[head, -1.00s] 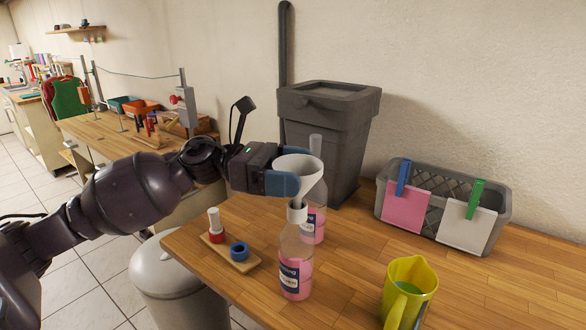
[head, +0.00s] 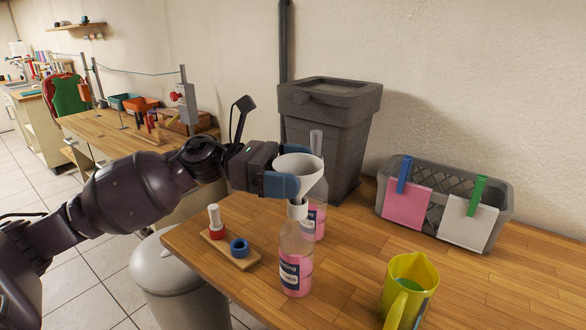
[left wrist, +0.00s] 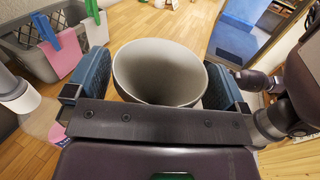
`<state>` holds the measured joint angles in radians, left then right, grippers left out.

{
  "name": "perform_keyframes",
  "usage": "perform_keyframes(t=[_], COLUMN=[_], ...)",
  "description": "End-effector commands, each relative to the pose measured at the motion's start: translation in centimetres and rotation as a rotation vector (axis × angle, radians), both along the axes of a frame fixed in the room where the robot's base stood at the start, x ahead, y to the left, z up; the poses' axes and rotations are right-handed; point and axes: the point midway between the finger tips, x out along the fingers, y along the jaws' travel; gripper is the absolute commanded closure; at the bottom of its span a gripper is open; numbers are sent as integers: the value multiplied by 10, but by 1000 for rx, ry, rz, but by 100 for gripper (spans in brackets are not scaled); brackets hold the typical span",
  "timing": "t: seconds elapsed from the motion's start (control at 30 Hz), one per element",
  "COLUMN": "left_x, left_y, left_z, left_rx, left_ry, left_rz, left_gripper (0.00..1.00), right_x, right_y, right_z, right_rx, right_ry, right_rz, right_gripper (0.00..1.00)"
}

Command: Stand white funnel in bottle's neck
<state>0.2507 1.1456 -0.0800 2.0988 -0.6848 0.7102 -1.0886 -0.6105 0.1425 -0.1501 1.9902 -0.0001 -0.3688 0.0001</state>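The white funnel (head: 308,174) stands upright, wide mouth up, above the front clear bottle (head: 297,262) with pink liquid. Its spout (head: 298,210) is in line with the bottle's neck and meets its top; I cannot tell how deep it sits inside. My left gripper (head: 283,184) is shut on the funnel's cone. In the left wrist view the funnel's mouth (left wrist: 160,72) lies between the two blue fingers, which hide part of its sides. My right gripper is in neither view.
A second bottle (head: 319,178) with pink liquid stands close behind. A small wooden board (head: 243,264) holds red and blue rings at left. A yellow jug (head: 412,275) stands front right, a grey basket (head: 382,190) at back right. Wood between them is clear.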

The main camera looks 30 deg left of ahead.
Motion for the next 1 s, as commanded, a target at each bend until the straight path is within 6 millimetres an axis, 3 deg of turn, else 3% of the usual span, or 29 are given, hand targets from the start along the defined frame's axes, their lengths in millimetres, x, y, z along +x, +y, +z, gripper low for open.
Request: perform_keyframes(t=[0.37,0.8,1.0], left_x=[-3,-25,-31], left_y=[12,79,99], left_z=[-1,-1,0], left_rx=[-1,0,0], left_ry=[2,2,1], left_rz=[2,3,1], left_gripper=[0,0,0], right_x=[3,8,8], right_y=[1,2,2], right_z=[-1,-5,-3], right_rx=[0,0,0], right_ry=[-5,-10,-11], right_rz=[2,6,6], right_gripper=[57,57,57])
